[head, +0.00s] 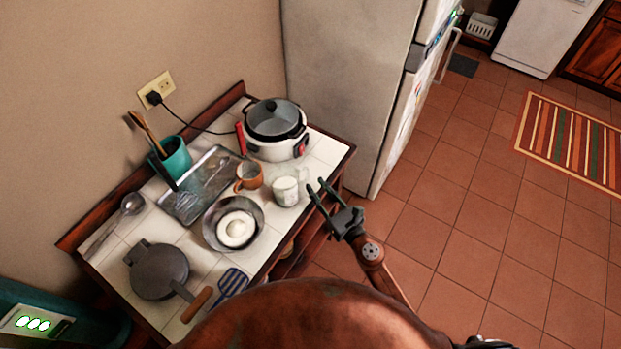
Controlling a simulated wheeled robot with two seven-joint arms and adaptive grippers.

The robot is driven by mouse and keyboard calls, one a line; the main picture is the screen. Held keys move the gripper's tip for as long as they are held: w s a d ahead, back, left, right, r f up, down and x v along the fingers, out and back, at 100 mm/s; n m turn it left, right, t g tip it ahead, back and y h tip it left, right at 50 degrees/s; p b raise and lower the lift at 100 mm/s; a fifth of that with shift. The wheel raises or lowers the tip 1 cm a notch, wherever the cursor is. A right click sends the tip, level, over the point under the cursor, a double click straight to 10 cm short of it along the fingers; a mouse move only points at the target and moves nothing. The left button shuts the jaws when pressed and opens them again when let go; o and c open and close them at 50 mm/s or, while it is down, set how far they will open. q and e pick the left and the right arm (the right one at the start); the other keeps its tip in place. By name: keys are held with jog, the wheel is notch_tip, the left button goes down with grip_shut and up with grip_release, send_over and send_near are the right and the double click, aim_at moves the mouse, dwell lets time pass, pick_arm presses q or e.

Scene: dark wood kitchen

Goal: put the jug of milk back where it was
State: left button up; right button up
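The jug of milk (285,191), a small clear vessel with white contents, stands upright on the white tiled top of the wooden table (319,158), near its right edge. My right gripper (316,186) is just to the right of the jug, at the table edge. Its two dark fingers point towards the table and are spread, with nothing visible between them. A small gap shows between the fingers and the jug. My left gripper is not in view.
An orange-brown mug (249,177) stands close left of the jug, and a rice cooker (275,130) stands behind. A bowl of white powder (213,234), a metal tray (186,207) and a waffle iron (157,270) crowd the table. A fridge (345,80) stands beyond.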

jog(key=b+v, duration=0.1)
jog(key=v, duration=0.5)
